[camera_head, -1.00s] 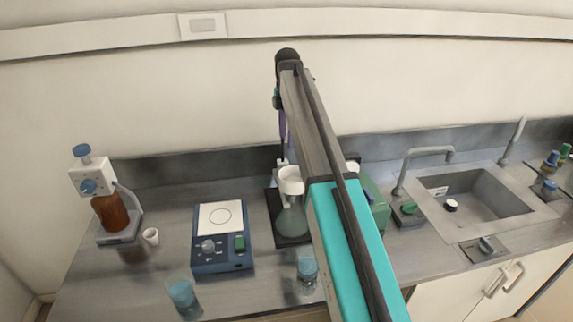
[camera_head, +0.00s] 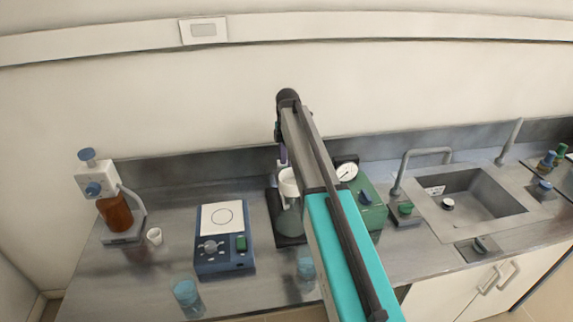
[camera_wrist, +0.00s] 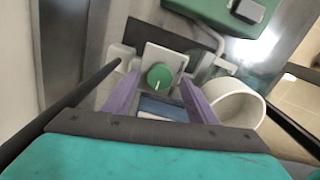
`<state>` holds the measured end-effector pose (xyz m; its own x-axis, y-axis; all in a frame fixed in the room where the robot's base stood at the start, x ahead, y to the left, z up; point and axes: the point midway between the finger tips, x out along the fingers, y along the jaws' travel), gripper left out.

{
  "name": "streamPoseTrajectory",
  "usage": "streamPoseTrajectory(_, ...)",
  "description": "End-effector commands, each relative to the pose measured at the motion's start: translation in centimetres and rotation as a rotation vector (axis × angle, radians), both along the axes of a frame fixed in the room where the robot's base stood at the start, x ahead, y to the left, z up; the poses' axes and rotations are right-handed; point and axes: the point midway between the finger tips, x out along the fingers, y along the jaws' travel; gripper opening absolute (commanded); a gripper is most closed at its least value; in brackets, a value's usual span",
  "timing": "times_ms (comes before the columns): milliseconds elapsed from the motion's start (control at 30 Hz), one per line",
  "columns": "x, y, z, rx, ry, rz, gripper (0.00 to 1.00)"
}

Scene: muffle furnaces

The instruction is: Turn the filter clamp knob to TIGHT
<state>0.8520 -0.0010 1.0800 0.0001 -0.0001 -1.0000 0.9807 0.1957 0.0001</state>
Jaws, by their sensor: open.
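The filter clamp knob (camera_wrist: 160,76) is a round green knob with a white pointer mark, on a light plate (camera_wrist: 165,56) in the wrist view. I cannot read any label beside it. My gripper (camera_wrist: 157,86) is open, its two purple fingers on either side of the knob from this viewpoint; I cannot tell whether they touch it. The white filter funnel (camera_wrist: 236,104) is just right of the right finger. In the head view the funnel (camera_head: 289,183) sits on a flask (camera_head: 289,222), and my arm hides the knob.
A green box with a dial gauge (camera_head: 346,172) stands right of the flask. A blue hotplate (camera_head: 224,262) is to the left, and glass beakers (camera_head: 187,294) stand near the front edge. A sink with a tap (camera_head: 425,157) is at the right.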

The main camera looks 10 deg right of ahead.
Motion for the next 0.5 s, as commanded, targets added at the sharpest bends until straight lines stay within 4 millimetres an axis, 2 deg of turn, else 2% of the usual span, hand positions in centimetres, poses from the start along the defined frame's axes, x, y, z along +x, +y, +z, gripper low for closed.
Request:
streamPoseTrajectory(200,0.0,0.0,-1.4,0.000,0.001,0.000,0.53)
streamPoseTrajectory(500,0.0,0.0,-1.8,0.000,0.000,0.000,0.53)
